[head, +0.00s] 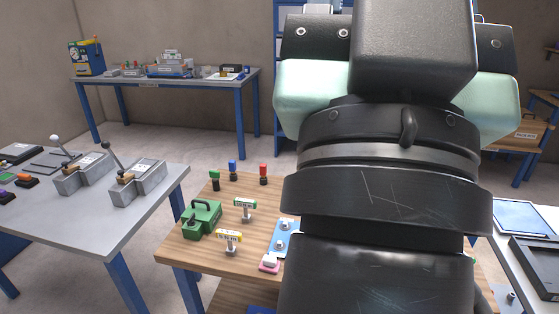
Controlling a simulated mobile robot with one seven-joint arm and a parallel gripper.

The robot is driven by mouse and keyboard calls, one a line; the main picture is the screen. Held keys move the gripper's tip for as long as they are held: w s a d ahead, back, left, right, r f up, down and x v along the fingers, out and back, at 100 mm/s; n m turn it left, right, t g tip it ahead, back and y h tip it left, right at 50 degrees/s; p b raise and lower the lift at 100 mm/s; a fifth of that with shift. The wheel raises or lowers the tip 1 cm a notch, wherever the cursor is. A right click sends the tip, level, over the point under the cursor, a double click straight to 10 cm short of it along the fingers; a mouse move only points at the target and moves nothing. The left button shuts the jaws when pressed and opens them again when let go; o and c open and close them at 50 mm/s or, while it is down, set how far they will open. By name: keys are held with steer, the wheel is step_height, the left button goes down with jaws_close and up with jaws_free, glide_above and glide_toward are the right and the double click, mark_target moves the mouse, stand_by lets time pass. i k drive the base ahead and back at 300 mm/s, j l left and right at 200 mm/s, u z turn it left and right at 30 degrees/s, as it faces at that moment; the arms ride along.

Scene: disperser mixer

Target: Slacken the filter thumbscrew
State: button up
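I cannot make out the filter thumbscrew or the disperser mixer for sure in the head view. My own dark arm with pale green parts fills the middle and right and hides much of the wooden table (190,247). The visible left part of this table carries a green device with a handle (201,218) and a blue plate with round pale knobs (284,238), partly covered by my arm. My gripper does not show, so its state and what it touches are hidden.
Small labelled stands (230,240), a pink block (269,263) and coloured pegs (232,170) stand on the wooden table. A grey table (105,225) with lever boxes (138,182) is at left. A loaded bench (160,83) stands along the back wall. Open floor lies between.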

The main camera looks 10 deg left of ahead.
mark_target(190, 222)
steer(key=i+u, duration=0.4)
steer(key=i+l+u, duration=0.2)
steer(key=u, duration=0.2)
steer(key=i+l+u, duration=0.25)
steer(key=u, duration=0.15)
steer(key=i+l, duration=0.65)
steer(key=l+u, duration=0.05)
